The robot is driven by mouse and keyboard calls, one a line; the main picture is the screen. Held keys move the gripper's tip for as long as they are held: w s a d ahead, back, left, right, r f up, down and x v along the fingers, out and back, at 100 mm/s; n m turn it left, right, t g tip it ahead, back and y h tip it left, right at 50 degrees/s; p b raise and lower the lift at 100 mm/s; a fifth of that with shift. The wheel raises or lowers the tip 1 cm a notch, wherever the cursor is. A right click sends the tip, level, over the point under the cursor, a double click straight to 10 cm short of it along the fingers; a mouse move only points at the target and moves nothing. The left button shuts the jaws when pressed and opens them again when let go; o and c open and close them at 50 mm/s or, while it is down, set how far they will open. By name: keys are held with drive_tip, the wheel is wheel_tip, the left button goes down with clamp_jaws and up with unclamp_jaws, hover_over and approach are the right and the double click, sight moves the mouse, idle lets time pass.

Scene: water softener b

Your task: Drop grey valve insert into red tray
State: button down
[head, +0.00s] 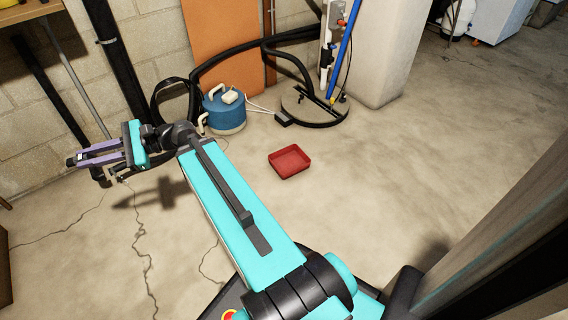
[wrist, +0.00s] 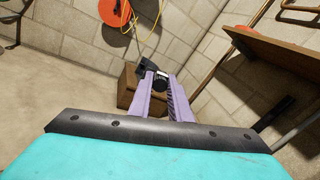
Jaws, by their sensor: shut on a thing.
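The red tray (head: 290,162) lies on the concrete floor near the middle of the head view and looks empty. My gripper (head: 80,157) is at the left of the head view, raised above the floor and well to the left of the tray. The fingers hide part of the insert. The tray is not in the wrist view.
A blue canister (head: 224,112) with black hoses stands behind the tray's left side. A round lid-like base (head: 300,103) with a blue pipe is behind it. A wooden shelf (wrist: 270,50) and a brown box (wrist: 127,85) show in the wrist view. Floor around the tray is clear.

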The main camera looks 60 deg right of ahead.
drive_tip(key=shift+d, duration=0.1)
drive_tip(key=w+d+f+m+t+h, duration=0.1)
drive_tip(key=d+f+m+t+h, duration=0.3)
drive_tip(key=d, duration=0.9)
drive_tip(key=d+f+m+t+h+p, duration=0.1)
drive_tip(key=d+f+h, duration=0.1)
drive_tip(key=d+f, duration=0.8)
drive_tip(key=w+d+f+m+t+h, duration=0.1)
drive_tip(key=d+f+m+t+h, duration=0.15)
drive_tip(key=d, duration=1.35)
drive_tip(key=s+d+f+m+h, duration=0.2)
drive_tip(key=s+d+f+h, duration=0.2)
drive_tip(key=s+d+f, duration=0.3)
drive_tip(key=s+d+f+m+h, duration=0.2)
drive_tip(key=s+d+f+h, duration=0.2)
drive_tip(key=d, duration=0.9)
drive_tip(key=s+d+f+m+h+p, duration=0.1)
drive_tip(key=s+d+f+m+h, duration=0.2)
drive_tip(key=s+d+f, duration=0.7)
drive_tip(key=shift+s+g+h, duration=0.35)
drive_tip(key=shift+s+h, duration=0.1)
drive_tip(key=shift+f, duration=0.15)
drive_tip(key=shift+a+f+b, duration=0.1)
drive_tip(key=shift+f+b, duration=1.1)
drive_tip(key=shift+f, duration=1.7)
